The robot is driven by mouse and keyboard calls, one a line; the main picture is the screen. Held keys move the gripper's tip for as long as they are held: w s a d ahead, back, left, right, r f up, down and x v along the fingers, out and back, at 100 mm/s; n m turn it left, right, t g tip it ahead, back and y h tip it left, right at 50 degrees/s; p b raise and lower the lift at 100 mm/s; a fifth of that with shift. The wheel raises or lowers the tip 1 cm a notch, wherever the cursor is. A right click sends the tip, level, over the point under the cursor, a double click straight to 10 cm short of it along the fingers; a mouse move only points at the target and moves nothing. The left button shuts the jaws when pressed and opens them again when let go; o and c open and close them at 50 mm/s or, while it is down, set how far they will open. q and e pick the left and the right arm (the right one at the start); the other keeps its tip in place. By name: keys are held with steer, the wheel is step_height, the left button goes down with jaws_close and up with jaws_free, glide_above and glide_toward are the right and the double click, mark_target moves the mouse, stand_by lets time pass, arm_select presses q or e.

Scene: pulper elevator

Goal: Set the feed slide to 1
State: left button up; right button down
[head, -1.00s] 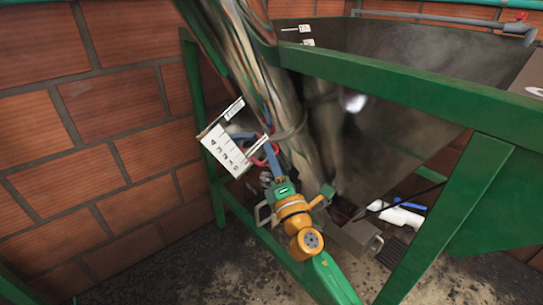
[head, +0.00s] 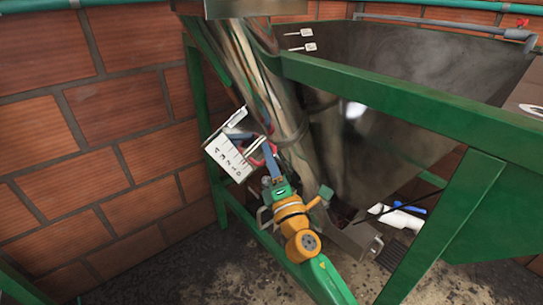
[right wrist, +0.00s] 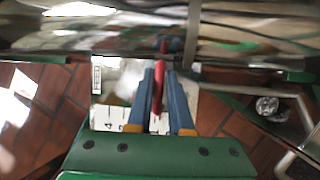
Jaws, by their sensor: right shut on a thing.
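The feed slide's white scale plate (head: 226,158), numbered 4 down to 0, sits tilted beside the sloping clear pipe. It also shows in the right wrist view (right wrist: 103,113), partly hidden by my fingers. The slide's red handle (right wrist: 158,90) stands between the two blue fingers of my right gripper (right wrist: 160,80). In the head view my right gripper (head: 269,152) reaches up from below to the plate's right side, shut on the red handle. Which number the slide stands at cannot be read. My left gripper is out of view.
The sloping clear pipe (head: 262,85) is close above my right gripper. A green frame beam (head: 390,100) and leg (head: 447,225) stand to the right, before a grey metal hopper (head: 430,75). A brick wall (head: 90,130) is at left.

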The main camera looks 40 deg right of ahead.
steer(key=c, duration=0.9)
jaws_free()
steer(key=b+v, duration=0.2)
steer(key=v, duration=0.5)
